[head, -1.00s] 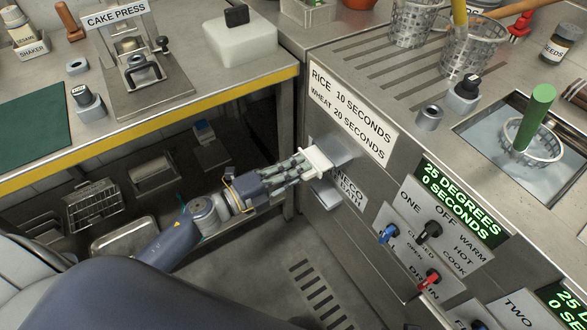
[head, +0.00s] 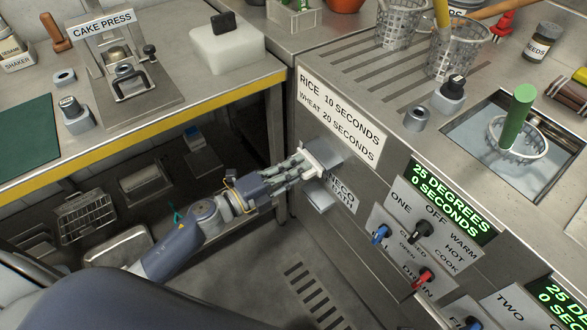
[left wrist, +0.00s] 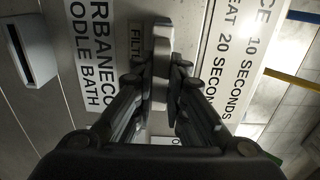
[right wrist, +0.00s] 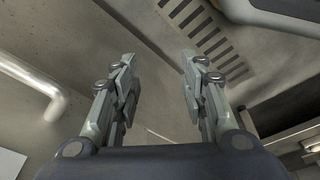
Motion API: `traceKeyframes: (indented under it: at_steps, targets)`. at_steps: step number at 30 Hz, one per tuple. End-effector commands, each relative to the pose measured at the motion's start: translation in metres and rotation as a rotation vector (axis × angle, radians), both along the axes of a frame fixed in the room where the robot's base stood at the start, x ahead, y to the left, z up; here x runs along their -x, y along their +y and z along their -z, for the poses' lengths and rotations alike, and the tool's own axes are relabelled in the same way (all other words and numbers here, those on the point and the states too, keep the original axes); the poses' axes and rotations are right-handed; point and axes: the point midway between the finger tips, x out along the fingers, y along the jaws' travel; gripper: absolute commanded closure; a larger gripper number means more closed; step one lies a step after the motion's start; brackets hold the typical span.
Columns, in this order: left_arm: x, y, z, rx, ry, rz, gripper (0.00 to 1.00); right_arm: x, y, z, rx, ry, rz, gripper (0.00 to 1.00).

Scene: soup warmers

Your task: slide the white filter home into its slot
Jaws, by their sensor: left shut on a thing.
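The white filter (head: 313,158) is a small pale block held at the front panel of the noodle bath. My left gripper (head: 303,163) is shut on it. In the left wrist view the filter (left wrist: 161,68) stands upright between the fingertips (left wrist: 162,85), beside a partly hidden "FILT" label (left wrist: 136,42). The filter's far end is at the panel, by a grey metal piece (head: 331,149); I cannot tell whether it has entered the slot, whose mouth is hidden. My right gripper (right wrist: 158,90) is open and empty, seen only in the right wrist view.
A metal box (head: 319,196) juts from the panel below the filter; its dark opening shows in the left wrist view (left wrist: 17,50). Knobs, including a blue one (head: 380,233) and a red one (head: 422,279), stick out at right. The yellow-edged counter (head: 215,102) is at left.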

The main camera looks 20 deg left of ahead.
Motion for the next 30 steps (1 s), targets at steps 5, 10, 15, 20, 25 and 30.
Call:
traceKeyframes:
  at_steps: [5,10,15,20,25,30]
  targets:
    - [-0.004,-0.0027,-0.0008,0.0,-0.001,0.0,1.0,0.0007,0.0003,0.0014,-0.001,-0.002,0.0,0.6]
    - [-0.0072,-0.0057,-0.001,0.0,-0.001,0.001,1.0,0.0024,0.0004,0.0033,-0.001,0.002,0.0,0.6]
    - [-0.008,-0.0066,-0.0003,-0.001,-0.001,0.001,0.67,0.0063,-0.0003,0.0083,0.001,0.013,-0.001,0.6]
    - [-0.008,-0.0065,-0.0003,0.0,0.0,0.001,0.64,0.0057,-0.0001,0.0077,0.0,0.011,-0.001,0.6]
    - [-0.0077,-0.0062,0.0,0.0,0.0,0.001,0.64,0.0013,0.0011,0.0044,-0.002,0.0,0.0,0.6]
    - [0.0004,0.0007,0.0011,0.0,0.003,-0.001,0.64,0.0013,0.0009,0.0043,-0.002,0.0,0.0,0.6]
